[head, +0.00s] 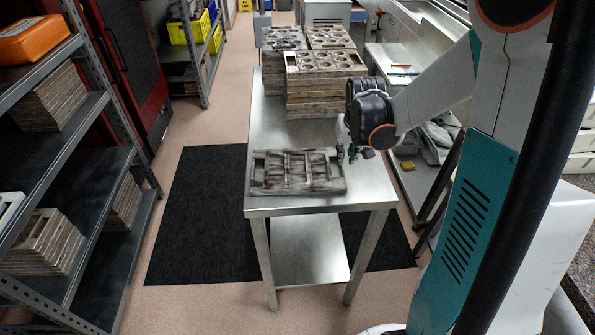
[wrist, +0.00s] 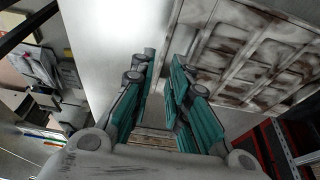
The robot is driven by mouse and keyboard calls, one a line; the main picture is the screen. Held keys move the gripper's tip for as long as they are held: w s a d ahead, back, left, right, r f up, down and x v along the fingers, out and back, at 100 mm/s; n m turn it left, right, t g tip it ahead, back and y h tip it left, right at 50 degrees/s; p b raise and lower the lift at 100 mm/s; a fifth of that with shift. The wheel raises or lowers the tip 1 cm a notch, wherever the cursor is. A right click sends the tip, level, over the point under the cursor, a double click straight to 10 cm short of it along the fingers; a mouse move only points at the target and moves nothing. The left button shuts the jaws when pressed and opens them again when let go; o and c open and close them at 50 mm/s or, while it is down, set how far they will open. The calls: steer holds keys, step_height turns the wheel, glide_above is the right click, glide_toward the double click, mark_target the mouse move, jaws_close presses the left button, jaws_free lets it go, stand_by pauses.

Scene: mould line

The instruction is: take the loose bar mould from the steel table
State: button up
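The loose bar mould (head: 297,171), a worn grey-brown plate with rectangular recesses, lies flat near the front end of the steel table (head: 318,203). In the wrist view the mould (wrist: 255,55) fills the upper right. My gripper (head: 350,154) is at the mould's right end in the head view, pointing down. In the wrist view my gripper (wrist: 164,62) has its teal-padded fingers apart, with nothing held between them. The right-hand finger overlaps the mould's edge in the picture, and bare steel shows beside the left-hand one. I cannot tell whether a finger touches the mould.
Stacks of round-cavity moulds (head: 325,80) stand farther back on the table. A shelf rack (head: 70,150) with more moulds and an orange case (head: 32,40) is at left. A bench (head: 405,75) runs along the right. A black mat (head: 205,215) lies on the floor.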

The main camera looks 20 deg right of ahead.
mark_target(342, 167)
steer(key=x, duration=0.1)
steer(key=b+x, duration=0.1)
steer(key=x, duration=0.1)
steer(key=b+x, duration=0.1)
steer(key=x, duration=0.1)
steer(key=shift+s+a+f, duration=0.2)
steer(key=shift+s+f, duration=0.05)
jaws_close()
